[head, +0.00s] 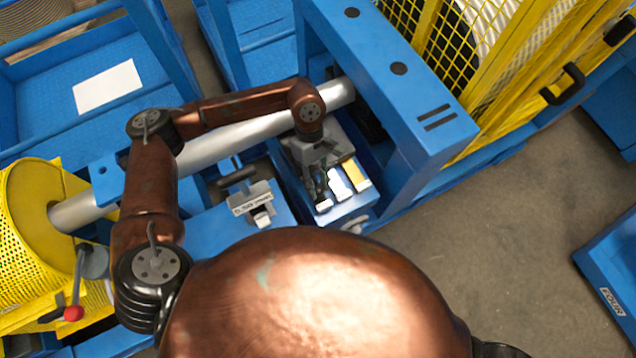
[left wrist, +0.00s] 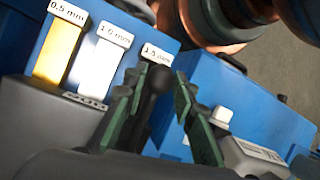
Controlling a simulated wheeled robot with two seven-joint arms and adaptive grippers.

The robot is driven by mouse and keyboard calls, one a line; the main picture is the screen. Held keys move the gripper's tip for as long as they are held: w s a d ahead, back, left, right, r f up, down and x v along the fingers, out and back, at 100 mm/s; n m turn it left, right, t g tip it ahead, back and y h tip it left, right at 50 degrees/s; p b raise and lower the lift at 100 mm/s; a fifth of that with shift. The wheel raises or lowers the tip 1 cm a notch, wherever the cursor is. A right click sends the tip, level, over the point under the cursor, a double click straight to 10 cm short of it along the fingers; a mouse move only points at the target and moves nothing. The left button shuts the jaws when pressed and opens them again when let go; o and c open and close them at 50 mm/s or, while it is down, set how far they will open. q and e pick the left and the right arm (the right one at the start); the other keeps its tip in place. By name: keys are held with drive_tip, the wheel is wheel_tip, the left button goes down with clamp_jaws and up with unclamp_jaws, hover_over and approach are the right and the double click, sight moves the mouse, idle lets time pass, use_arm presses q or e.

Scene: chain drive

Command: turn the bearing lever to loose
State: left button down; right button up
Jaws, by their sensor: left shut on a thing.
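Another lever with a red knob (head: 74,313) hangs from a grey hub at the lower left, far from the gripper. My right gripper is out of view.
A silver shaft (head: 235,132) runs behind the gripper. A yellow drum guard (head: 30,215) and yellow mesh cage (head: 440,35) flank it.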

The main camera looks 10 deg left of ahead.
use_arm(q)
drive_tip(key=shift+s+a+f, duration=0.1)
drive_tip(key=shift+s, duration=0.05)
drive_tip(key=c, duration=1.6)
unclamp_jaws()
drive_tip(key=v, duration=1.2)
